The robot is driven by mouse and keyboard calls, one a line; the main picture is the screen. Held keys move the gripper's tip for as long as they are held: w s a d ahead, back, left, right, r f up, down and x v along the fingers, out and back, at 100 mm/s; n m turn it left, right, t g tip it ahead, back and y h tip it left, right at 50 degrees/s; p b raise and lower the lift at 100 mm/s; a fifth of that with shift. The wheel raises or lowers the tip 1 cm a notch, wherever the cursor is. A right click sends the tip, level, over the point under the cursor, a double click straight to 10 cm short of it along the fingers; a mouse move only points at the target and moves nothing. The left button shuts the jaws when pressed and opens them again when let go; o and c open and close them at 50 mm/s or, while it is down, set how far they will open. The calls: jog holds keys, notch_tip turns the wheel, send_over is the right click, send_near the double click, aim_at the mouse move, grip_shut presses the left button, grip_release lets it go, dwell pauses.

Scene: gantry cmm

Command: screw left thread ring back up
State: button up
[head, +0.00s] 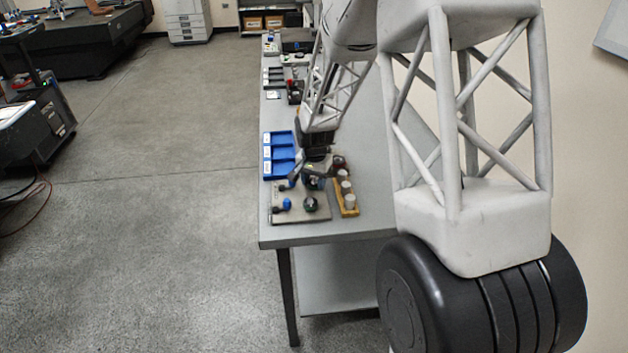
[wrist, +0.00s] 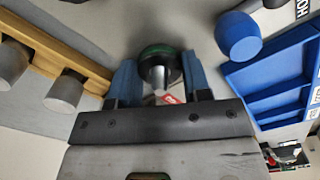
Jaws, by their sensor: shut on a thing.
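My gripper (wrist: 161,82) points down over a grey plate (head: 292,216) on the bench, and it also shows in the head view (head: 314,170). Its two blue fingers are shut on a dark, round thread ring (wrist: 160,52) with a green edge. A grey metal piece shows at the ring's middle. In the head view the held ring is mostly hidden by the gripper. I cannot tell how far the held ring is screwed on.
A blue knob (wrist: 238,38) stands beside the gripper. A blue compartment tray (wrist: 272,85) lies beyond it, also in the head view (head: 268,170). A yellow wooden rack with grey cylinders (head: 347,210) stands right of the plate. More equipment lies farther along the bench.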

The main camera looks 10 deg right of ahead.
jog(key=shift+n, duration=0.5)
jog(key=n, duration=1)
jog(key=shift+n, duration=0.4)
jog(key=n, duration=0.5)
jog(key=shift+n, duration=0.3)
jog(key=n, duration=0.5)
jog(key=shift+f, duration=0.1)
jog(key=shift+n, duration=0.3)
jog(key=o, duration=0.9)
jog(key=shift+o, duration=0.2)
jog(key=shift+r, duration=0.25)
